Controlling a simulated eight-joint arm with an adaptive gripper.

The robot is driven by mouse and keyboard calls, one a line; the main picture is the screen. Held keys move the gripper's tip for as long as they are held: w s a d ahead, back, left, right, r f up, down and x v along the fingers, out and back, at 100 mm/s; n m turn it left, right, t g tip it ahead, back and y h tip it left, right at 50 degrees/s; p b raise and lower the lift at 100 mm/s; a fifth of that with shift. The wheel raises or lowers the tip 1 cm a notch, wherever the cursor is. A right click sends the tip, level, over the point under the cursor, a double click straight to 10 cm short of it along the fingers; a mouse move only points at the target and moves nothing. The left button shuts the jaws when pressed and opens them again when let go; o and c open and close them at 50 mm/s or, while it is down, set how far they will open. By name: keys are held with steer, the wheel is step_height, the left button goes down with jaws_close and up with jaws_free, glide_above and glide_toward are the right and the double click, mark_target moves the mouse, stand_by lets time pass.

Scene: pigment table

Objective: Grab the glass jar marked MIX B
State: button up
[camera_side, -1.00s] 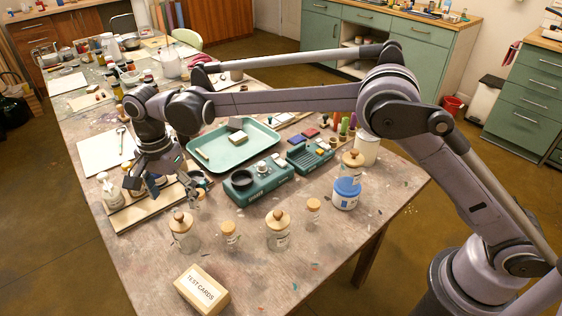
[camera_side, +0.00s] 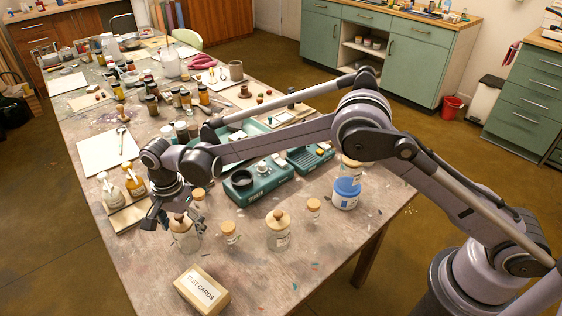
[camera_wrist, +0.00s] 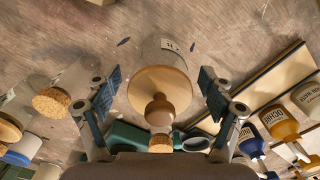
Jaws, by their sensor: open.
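A clear glass jar with a round wooden knobbed lid (camera_side: 184,240) stands on the table at the front left. It also shows in the wrist view (camera_wrist: 160,90), with its lid between my two fingers and a gap on each side. Its label is partly seen and too small to read. My gripper (camera_side: 168,214) is open, pointing down over this jar, also in the wrist view (camera_wrist: 159,96). A second large wooden-lidded jar (camera_side: 278,234) stands to the right; its label is also unreadable. I cannot tell which jar is marked MIX B.
Small corked jars (camera_side: 230,235) (camera_side: 313,211) (camera_side: 198,199) stand close by. A TEST CARDS box (camera_side: 202,291) is at the front. A blue-and-white tub (camera_side: 346,194) has a jar on or behind it. Pump bottles (camera_side: 134,181) stand on a board at left.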

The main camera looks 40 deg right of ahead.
steer(key=shift+f, duration=0.2)
steer(key=c, duration=1.4)
